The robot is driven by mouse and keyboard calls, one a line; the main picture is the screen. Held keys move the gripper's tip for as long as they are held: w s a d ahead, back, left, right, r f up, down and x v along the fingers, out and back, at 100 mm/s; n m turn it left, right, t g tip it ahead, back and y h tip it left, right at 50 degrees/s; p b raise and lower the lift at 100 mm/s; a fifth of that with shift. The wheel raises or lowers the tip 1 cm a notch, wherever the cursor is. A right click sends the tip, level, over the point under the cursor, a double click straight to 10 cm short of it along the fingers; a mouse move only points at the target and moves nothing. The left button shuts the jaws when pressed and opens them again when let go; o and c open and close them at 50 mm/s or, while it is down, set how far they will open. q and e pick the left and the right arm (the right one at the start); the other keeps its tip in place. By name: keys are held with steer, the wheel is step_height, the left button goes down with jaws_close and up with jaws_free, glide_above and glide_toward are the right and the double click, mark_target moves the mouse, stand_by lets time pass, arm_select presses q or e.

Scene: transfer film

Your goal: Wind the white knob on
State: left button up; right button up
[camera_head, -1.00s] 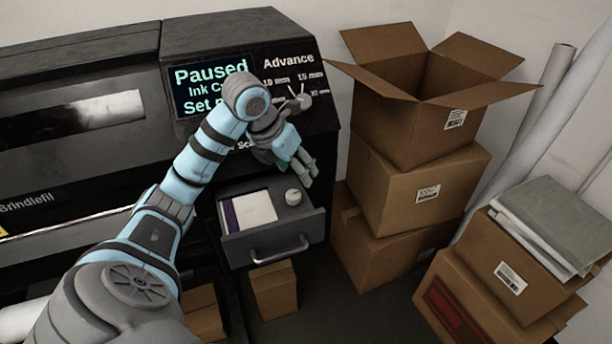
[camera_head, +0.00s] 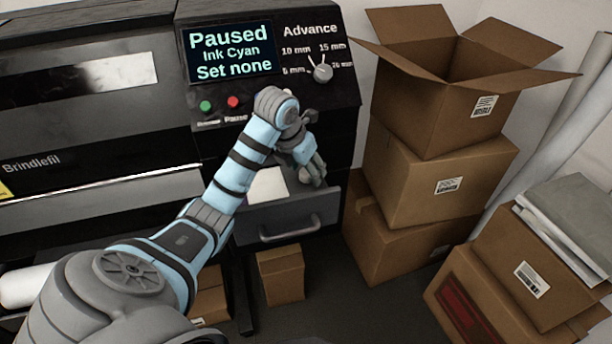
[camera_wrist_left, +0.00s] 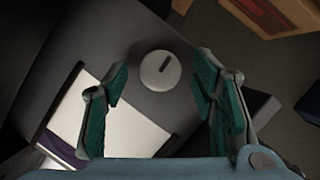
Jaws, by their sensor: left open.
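A round white knob (camera_wrist_left: 160,71) with a dark slot-like mark on top is in the open grey drawer (camera_head: 322,208), beside a pale block (camera_head: 267,184). In the wrist view the knob lies between and a little beyond the fingertips of my left gripper (camera_wrist_left: 162,80), apart from both. My left gripper (camera_head: 315,172) is open and empty over the drawer's right side and hides this knob in the head view. A pale dial (camera_head: 323,73) sits on the black control panel under "Advance", among millimetre marks. My right gripper is not in view.
The screen (camera_head: 230,52) reads "Paused", "Ink Cyan", "Set none". A green button (camera_head: 205,106) and a red button (camera_head: 233,101) sit below it. Stacked cardboard boxes (camera_head: 440,182) stand close to the drawer's right. A small box (camera_head: 281,275) is below the drawer.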

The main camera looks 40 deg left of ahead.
arm_select(q)
steer(key=shift+w+f, duration=0.1)
steer(key=shift+f, duration=0.25)
steer(key=shift+w, duration=0.15)
steer(key=shift+r, duration=0.1)
steer(key=c, duration=1.2)
steer(key=shift+o, duration=0.2)
steer(key=shift+m, duration=0.3)
steer(key=shift+a+m+h, duration=0.1)
steer(key=shift+m+h, duration=0.5)
steer(key=shift+m, duration=0.7)
steer(key=shift+a+m+h, duration=0.1)
steer(key=shift+m+h, duration=0.5)
steer(key=shift+m, duration=0.7)
